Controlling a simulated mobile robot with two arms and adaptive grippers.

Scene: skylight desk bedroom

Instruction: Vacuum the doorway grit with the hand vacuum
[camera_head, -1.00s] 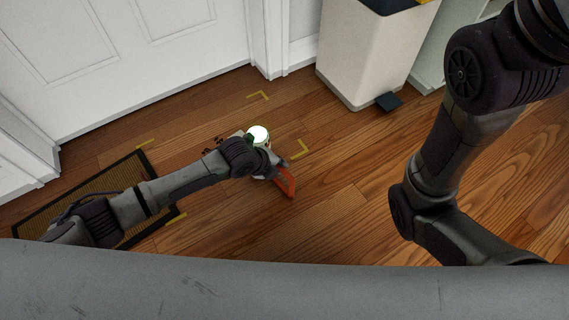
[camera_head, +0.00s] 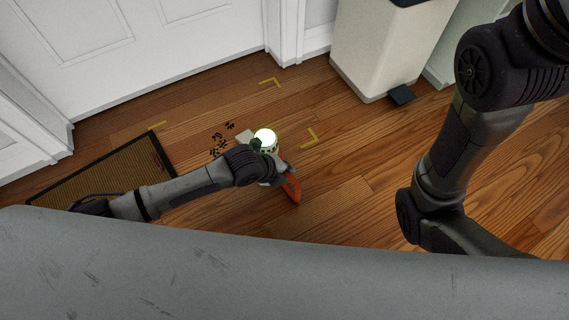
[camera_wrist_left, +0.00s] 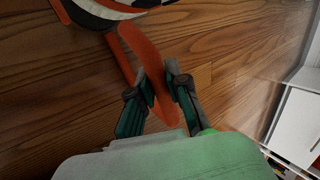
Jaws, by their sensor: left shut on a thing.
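The dark grit (camera_head: 219,146) lies scattered on the boards before the door, left of the vacuum. A pale nozzle part (camera_head: 244,136) points toward it. My left gripper (camera_wrist_left: 153,88) is shut on the orange handle, which shows between its fingers in the left wrist view. My right arm shows at the right, but its gripper is out of view.
A brown doormat (camera_head: 105,180) with a dark border lies left of the grit. Yellow corner marks (camera_head: 312,138) are on the floor. A white bin (camera_head: 385,50) with a dark pedal stands at the back right, by the white door (camera_head: 140,50). Floor right of the vacuum is clear.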

